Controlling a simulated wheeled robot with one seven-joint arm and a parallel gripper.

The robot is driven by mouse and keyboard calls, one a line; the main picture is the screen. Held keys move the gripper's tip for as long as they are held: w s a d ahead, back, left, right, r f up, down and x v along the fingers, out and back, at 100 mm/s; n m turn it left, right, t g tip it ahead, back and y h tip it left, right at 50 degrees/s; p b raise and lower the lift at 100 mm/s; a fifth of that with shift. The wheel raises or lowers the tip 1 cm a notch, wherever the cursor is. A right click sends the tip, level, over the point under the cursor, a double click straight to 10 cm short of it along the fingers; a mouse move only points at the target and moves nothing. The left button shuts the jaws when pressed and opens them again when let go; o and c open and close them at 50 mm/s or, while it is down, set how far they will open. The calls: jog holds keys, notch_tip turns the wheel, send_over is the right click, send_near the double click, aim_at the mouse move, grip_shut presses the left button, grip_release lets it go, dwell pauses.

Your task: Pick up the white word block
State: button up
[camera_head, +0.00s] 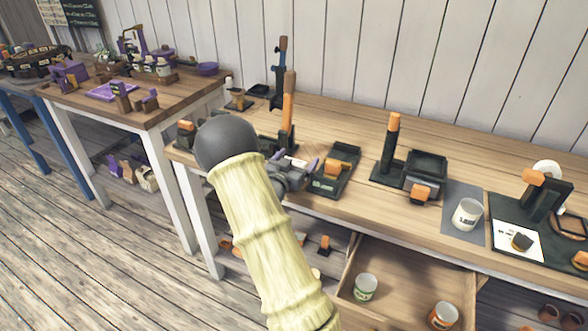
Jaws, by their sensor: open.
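My gripper (297,163) is at the end of my pale, ringed arm, over the table left of centre. It is open, well to the left of the white piece, with part of it hidden behind my arm. I see nothing held in it.
A dark tray with an orange piece (335,171) is close right of my gripper. A dark stand with an orange-topped post (392,145) lies between it and the white piece. An open drawer (400,268) below holds two cups. Dark stations crowd the right end.

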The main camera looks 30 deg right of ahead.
dwell(0.5)
jog(key=c, duration=1.1)
notch_tip(320, 180, up, 10)
jog(key=shift+r+p, duration=0.1)
jog(key=shift+p, duration=0.25)
jog(key=shift+d, duration=0.1)
